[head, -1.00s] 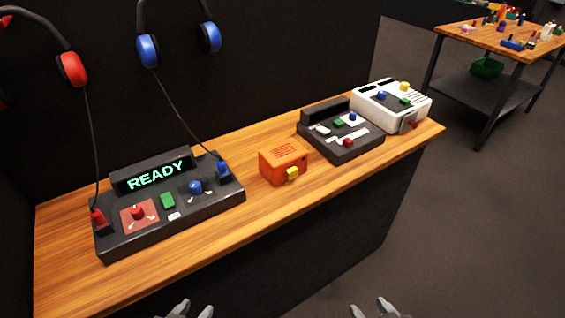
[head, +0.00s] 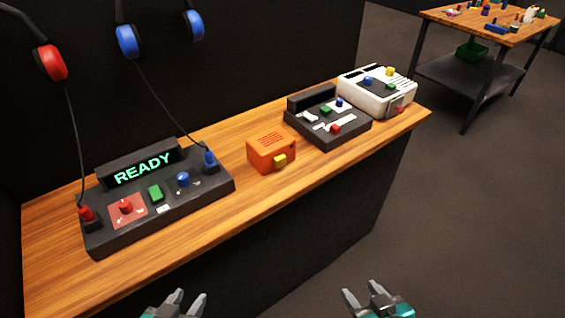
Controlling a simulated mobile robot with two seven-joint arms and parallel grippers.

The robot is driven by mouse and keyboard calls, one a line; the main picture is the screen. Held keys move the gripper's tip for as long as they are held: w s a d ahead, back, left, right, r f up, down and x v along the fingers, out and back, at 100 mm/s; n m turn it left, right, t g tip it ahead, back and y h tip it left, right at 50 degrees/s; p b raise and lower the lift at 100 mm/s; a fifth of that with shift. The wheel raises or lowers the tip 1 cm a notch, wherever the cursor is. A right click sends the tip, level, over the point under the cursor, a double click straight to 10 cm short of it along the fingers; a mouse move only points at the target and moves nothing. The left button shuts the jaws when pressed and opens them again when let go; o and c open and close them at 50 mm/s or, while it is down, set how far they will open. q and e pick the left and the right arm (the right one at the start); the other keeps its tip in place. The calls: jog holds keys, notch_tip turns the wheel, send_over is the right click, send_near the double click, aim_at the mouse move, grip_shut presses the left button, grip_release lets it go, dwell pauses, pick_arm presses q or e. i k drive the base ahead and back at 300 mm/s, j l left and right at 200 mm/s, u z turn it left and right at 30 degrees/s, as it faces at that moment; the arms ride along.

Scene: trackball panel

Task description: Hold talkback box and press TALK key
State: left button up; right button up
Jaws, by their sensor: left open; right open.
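The talkback box is most likely the small orange box (head: 268,151) with dark slots on top, standing on the wooden counter in the head view. A yellow key (head: 280,160) sits on its front face; any label on it is too small to read. My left gripper (head: 188,298) is open and empty at the bottom edge, in front of the counter and below the box. My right gripper (head: 363,290) is open and empty at the bottom, to the right of the left one. Neither gripper touches anything.
A black console (head: 208,184) with a READY display stands left of the box. A smaller dark console (head: 345,133) and a white device (head: 374,97) stand to its right. Red (head: 51,62) and blue (head: 127,41) headphones hang behind. The counter (head: 240,205) is clear before the box.

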aim_at(280, 161)
jog(key=i+l+u, duration=0.1)
jog(key=u, duration=0.75)
jog(key=l+u, duration=0.3)
jog(key=l, duration=0.15)
jog(key=k+l+u, duration=0.1)
jog(key=l+u, duration=0.25)
jog(key=k+l+u, duration=0.1)
jog(key=l, duration=0.4)
jog(key=l+u, duration=0.1)
jog(key=l, duration=0.45)
jog(key=k, duration=0.05)
